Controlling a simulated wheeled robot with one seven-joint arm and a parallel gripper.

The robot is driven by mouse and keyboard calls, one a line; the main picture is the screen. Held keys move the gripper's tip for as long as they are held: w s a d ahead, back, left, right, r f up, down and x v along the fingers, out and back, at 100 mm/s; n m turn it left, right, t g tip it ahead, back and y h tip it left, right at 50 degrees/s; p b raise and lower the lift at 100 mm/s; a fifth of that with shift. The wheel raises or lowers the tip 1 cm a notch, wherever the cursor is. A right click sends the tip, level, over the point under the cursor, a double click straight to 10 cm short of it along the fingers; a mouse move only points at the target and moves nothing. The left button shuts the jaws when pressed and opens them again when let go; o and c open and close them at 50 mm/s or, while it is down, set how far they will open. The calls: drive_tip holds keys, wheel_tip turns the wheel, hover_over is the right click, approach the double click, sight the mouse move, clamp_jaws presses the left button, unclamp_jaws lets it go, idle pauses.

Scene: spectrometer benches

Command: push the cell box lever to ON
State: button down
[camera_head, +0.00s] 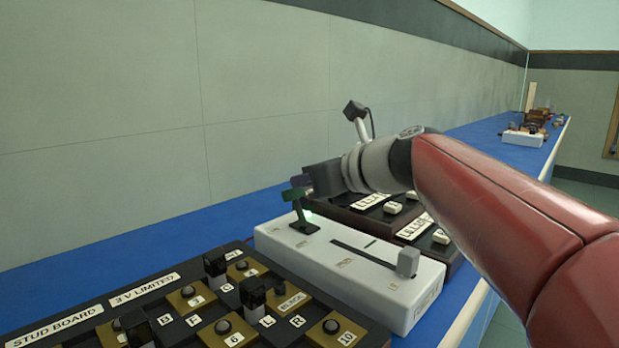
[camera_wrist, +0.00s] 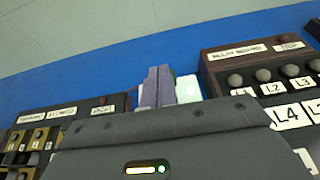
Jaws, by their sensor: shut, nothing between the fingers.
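The white cell box (camera_head: 340,287) sits on the blue bench top. A dark green lever (camera_head: 303,220) stands up from its left end, with a small green glow at its base. A grey knob (camera_head: 408,262) stands at the right end of a dark slot in its top. My gripper (camera_head: 298,181) is shut and empty, its purple fingers right by the lever's top; I cannot tell whether they touch. In the wrist view the shut fingers (camera_wrist: 158,86) point at the bench, with part of the white box (camera_wrist: 188,91) behind them.
A black stud board (camera_head: 180,310) with brass plates and plugs lies at front left, close to the cell box.

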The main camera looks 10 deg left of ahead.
drive_tip(key=shift+s, duration=0.1)
drive_tip(key=v, duration=0.7)
drive_tip(key=shift+s+d, duration=0.2)
drive_tip(key=shift+d, duration=0.05)
drive_tip(key=shift+r, duration=0.1)
